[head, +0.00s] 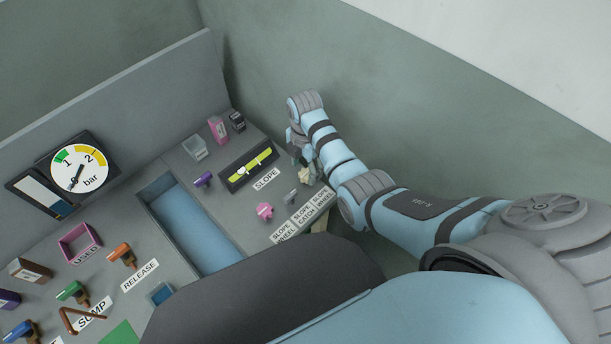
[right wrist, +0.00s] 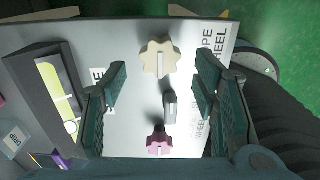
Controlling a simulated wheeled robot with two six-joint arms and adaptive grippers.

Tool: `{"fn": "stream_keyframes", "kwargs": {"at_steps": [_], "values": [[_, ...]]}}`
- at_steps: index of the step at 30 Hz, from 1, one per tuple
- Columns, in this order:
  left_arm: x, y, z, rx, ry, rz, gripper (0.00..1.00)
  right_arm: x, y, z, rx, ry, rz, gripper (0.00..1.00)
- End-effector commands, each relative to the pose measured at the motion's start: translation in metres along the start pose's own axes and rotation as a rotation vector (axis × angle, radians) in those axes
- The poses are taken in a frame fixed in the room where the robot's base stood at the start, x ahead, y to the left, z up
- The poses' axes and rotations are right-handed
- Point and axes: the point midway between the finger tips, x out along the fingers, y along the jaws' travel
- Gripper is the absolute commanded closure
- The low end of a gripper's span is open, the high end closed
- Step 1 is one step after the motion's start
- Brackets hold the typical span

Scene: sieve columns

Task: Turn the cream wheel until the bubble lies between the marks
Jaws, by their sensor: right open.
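The yellow-green level (head: 249,164) sits in a dark frame behind the SLOPE label. Its pale bubble (right wrist: 71,127) shows; I cannot tell its exact place against the marks. My left gripper is not in view.
A grey catch (right wrist: 169,105) and a pink wheel (right wrist: 159,143) stand close to the cream wheel. A blue trough (head: 193,229) lies further left. A wall rises behind the panel.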

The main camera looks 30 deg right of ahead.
Motion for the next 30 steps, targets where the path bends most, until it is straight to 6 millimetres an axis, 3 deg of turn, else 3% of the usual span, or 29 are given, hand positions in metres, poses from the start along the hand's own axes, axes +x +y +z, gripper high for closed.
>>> {"fn": "stream_keyframes", "kwargs": {"at_steps": [1, 4, 13, 22, 30], "values": [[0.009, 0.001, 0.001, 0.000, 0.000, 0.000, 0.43, 0.014, 0.000, 0.000, 0.000, 0.001, -0.001, 0.45], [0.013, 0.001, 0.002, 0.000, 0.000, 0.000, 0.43, 0.027, 0.000, 0.000, 0.000, 0.000, 0.000, 0.45], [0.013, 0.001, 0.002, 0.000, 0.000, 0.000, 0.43, 0.030, 0.000, 0.000, 0.000, -0.001, 0.001, 0.45], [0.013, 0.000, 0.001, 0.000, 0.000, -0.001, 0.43, 0.030, 0.000, 0.000, 0.001, -0.001, 0.001, 0.92], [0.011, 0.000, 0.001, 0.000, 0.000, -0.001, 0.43, 0.029, 0.001, 0.000, 0.017, 0.000, 0.001, 0.93]]}}
